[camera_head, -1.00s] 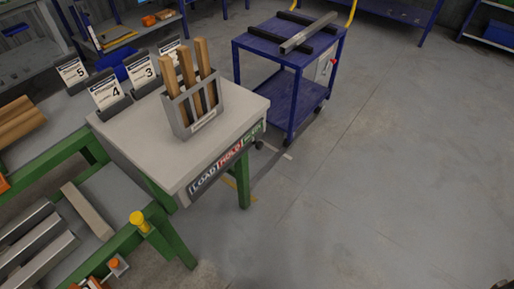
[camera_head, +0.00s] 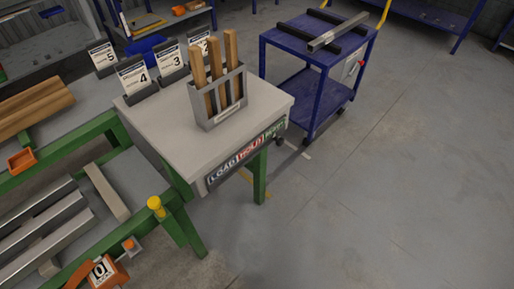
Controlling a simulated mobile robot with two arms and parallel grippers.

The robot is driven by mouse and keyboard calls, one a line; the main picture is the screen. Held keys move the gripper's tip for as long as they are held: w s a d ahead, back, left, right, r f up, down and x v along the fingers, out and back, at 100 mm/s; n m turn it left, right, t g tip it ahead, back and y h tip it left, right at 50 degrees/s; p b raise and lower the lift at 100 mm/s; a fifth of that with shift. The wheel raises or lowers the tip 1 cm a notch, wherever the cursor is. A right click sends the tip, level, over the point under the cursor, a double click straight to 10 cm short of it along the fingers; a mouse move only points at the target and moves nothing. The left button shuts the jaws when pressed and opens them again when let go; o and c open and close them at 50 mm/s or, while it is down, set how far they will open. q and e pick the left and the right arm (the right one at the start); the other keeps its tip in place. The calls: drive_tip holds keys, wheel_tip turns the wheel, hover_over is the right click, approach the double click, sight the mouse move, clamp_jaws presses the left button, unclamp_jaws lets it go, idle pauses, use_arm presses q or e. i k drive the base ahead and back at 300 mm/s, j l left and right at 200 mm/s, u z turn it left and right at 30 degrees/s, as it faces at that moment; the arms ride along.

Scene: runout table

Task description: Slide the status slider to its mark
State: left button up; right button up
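The status strip (camera_head: 243,156) runs along the front edge of the small grey-topped table (camera_head: 160,135). It carries a white "LOAD" field at the left, a red "HOLD" field in the middle and a green field at the right. A small dark knob (camera_head: 280,141) shows near the strip's right end; I cannot tell whether it is the slider. No mark for the slider can be made out at this size. Neither of my grippers is in view.
A metal rack (camera_head: 222,112) with wooden sticks and several numbered cards (camera_head: 133,76) stand on the table. A green-framed bench with metal bars (camera_head: 45,235) adjoins it at the left. A blue cart (camera_head: 305,95) stands behind. The floor at the right is clear.

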sight(281, 141)
drive_tip(key=u, duration=0.25)
drive_tip(key=i+l+u, duration=0.1)
drive_tip(key=l+u, duration=0.7)
drive_tip(key=u, duration=0.15)
drive_tip(key=l+u, duration=0.1)
drive_tip(key=l, duration=0.35)
drive_tip(key=k+l, duration=0.1)
drive_tip(key=l, duration=0.4)
drive_tip(key=k+l+u, duration=0.15)
drive_tip(key=l, duration=0.75)
drive_tip(key=u, duration=0.05)
